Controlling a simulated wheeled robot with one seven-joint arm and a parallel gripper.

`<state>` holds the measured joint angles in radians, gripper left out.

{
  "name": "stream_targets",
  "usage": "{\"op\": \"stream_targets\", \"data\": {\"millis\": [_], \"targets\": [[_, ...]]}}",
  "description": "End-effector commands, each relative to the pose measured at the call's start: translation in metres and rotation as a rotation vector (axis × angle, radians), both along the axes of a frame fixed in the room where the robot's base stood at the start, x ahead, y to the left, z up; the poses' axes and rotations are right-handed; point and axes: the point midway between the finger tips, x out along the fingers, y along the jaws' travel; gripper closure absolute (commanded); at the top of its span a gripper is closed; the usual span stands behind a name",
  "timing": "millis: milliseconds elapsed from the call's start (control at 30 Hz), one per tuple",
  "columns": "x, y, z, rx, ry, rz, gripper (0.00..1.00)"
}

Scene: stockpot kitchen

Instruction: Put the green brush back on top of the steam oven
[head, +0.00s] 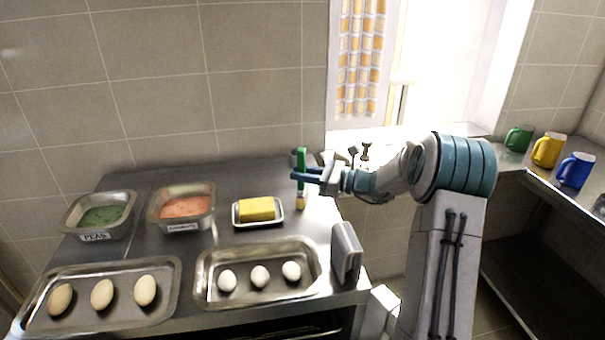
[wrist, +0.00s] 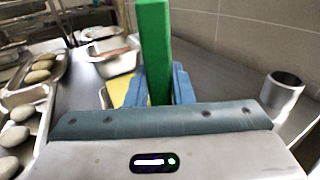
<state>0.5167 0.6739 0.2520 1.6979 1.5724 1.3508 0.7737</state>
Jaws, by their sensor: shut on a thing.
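The green brush (head: 301,162) stands upright between the blue fingers of my gripper (head: 306,177), with its yellow lower end close to the steel top. I cannot tell whether it touches the surface. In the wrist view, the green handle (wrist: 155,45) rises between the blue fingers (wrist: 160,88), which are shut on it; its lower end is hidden. The steel top (head: 145,181), apparently that of the steam oven, lies below and left of my gripper. My gripper is over its right back part.
A butter dish (head: 257,220), a tray with eggs (head: 258,244), another egg tray (head: 100,318) and two food pans (head: 103,226) (head: 187,225) fill the top. A metal cup (wrist: 282,92) stands near the brush. Coloured mugs (head: 547,150) stand on the right counter.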

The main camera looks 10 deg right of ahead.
Motion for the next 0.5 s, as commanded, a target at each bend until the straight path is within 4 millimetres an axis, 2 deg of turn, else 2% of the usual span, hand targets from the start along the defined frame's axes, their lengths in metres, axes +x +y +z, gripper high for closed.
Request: {"op": "stream_targets", "data": {"millis": [200,233,300,500], "targets": [[0.0,-0.0001,-0.0017,0.0,0.0,0.0,1.0],[0.0,-0.0001,-0.002,0.0,0.0,0.0,0.76],[0.0,-0.0001,-0.0014,0.0,0.0,0.0,0.57],[-0.0001,-0.0002,-0.0012,0.0,0.0,0.0,0.57]]}}
